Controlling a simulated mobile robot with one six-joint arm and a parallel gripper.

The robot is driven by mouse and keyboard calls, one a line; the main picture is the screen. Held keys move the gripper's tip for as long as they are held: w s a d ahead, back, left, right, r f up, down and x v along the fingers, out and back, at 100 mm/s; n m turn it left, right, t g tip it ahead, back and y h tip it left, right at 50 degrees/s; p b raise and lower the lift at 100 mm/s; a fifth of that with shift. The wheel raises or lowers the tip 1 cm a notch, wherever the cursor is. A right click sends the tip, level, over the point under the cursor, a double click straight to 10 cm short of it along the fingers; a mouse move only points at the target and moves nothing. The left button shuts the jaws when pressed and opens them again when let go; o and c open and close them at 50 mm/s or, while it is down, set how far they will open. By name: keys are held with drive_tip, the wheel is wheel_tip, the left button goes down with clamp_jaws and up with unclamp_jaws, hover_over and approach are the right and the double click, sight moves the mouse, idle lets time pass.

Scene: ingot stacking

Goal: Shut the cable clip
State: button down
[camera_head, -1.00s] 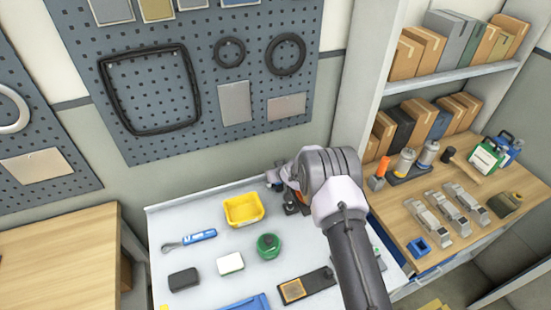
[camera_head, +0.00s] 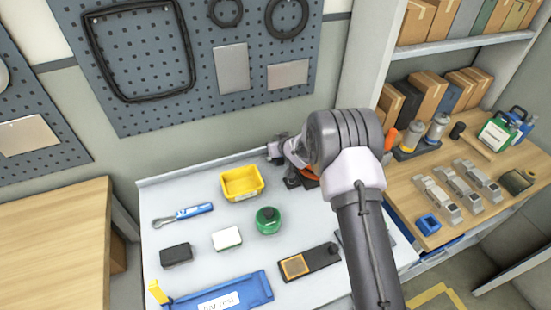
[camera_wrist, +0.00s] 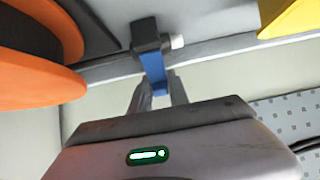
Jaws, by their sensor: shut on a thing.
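The cable clip shows in the wrist view as a blue strap (camera_wrist: 154,67) hanging from a black block (camera_wrist: 146,35) with a white knob at its side. My gripper (camera_wrist: 158,88) is shut on the blue strap, its two grey fingers on either side of it. In the head view, a small dark fitting (camera_head: 274,152) at the back edge of the white table looks like the clip's block. My wrist covers the gripper there. I cannot tell how far the clip is closed.
An orange and black reel (camera_wrist: 38,75) is close on the left in the wrist view. A yellow bin (camera_head: 241,183), a green round container (camera_head: 268,220) and a blue bar rest (camera_head: 222,296) are on the white table (camera_head: 200,268). A pegboard wall (camera_head: 160,110) rises behind.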

drive_tip(key=t+b, duration=0.1)
drive_tip(key=b, duration=0.4)
drive_tip(key=shift+s+d+f+t+y+b, duration=0.1)
drive_tip(key=shift+s+f+t+y+b, duration=0.05)
drive_tip(key=shift+s+t+y+b, duration=0.25)
drive_tip(key=shift+s+d+r+t+b, duration=0.1)
drive_tip(key=shift+r+t+b, duration=0.3)
drive_tip(key=shift+r+t, duration=0.15)
drive_tip(key=c, duration=1.2)
unclamp_jaws()
drive_tip(key=shift+c, duration=0.2)
drive_tip(key=shift+s, duration=0.1)
drive_tip(key=p+v, duration=0.3)
drive_tip(key=v, duration=1.4)
drive_tip(key=shift+d+r, duration=0.2)
